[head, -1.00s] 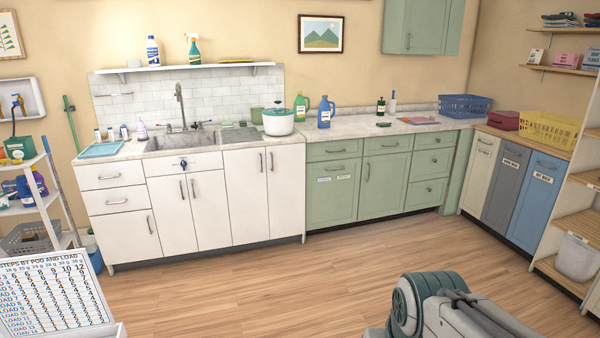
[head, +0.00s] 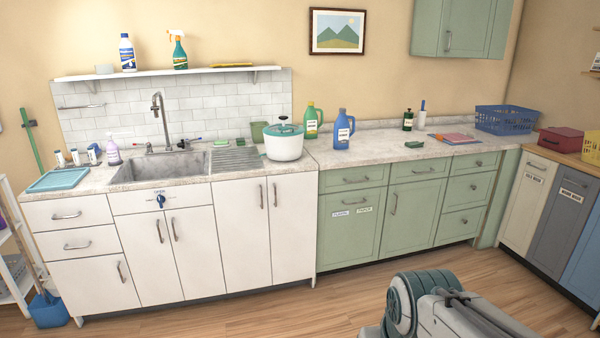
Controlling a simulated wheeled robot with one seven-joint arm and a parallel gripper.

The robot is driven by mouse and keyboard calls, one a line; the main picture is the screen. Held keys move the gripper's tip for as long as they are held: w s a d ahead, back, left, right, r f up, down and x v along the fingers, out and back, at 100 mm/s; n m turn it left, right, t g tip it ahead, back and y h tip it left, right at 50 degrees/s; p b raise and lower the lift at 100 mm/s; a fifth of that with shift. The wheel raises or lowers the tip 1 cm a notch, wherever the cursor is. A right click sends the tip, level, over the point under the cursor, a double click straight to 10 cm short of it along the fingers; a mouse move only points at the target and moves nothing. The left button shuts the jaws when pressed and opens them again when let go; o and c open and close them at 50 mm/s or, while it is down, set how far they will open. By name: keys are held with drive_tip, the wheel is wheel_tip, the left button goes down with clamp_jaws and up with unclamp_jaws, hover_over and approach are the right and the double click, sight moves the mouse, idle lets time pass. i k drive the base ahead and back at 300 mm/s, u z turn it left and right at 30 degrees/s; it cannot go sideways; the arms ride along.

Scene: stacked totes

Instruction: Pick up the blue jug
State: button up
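The blue jug (head: 343,130) stands upright on the pale stone counter (head: 378,143), above the green cabinets. It has a white label and a handle. A green jug (head: 312,121) stands just behind it to the left, and a white pot with a teal lid (head: 284,141) stands further left. Part of my arm shows at the bottom right of the head view, well in front of the counter. My gripper is not in view.
Wood floor in front of the cabinets is clear. A sink (head: 167,165) lies left of the pot. A blue bucket (head: 47,309) is on the floor at left.

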sight(341, 134)
drive_tip(key=z, duration=0.1)
drive_tip(key=i, duration=3.3)
drive_tip(key=z, duration=0.15)
